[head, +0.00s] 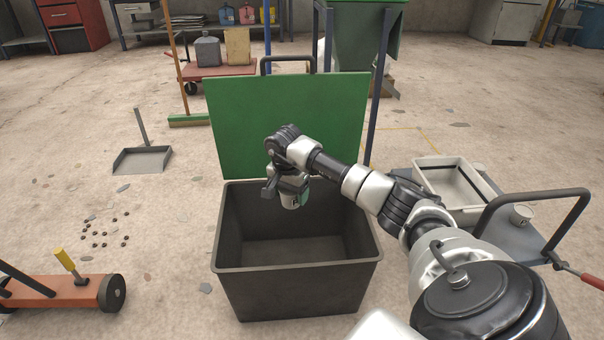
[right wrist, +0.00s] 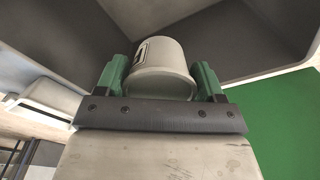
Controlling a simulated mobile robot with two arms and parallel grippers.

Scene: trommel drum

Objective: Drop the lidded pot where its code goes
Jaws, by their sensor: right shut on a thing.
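My right gripper (head: 289,192) hangs over a dark open bin (head: 295,292) with a raised green lid (head: 288,125). It is shut on a pale grey pot (head: 291,202), which is held inside the bin's opening near the back, above the floor of the bin. In the right wrist view the pot (right wrist: 163,62) sits between the two green fingers of the gripper (right wrist: 160,80). A dark-edged label shows on its side, but I cannot read the code. My left gripper is not in view.
An orange trolley (head: 70,292) stands at the lower left. A dustpan (head: 143,160) and scattered dark bits lie on the floor at left. The bin looks empty.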

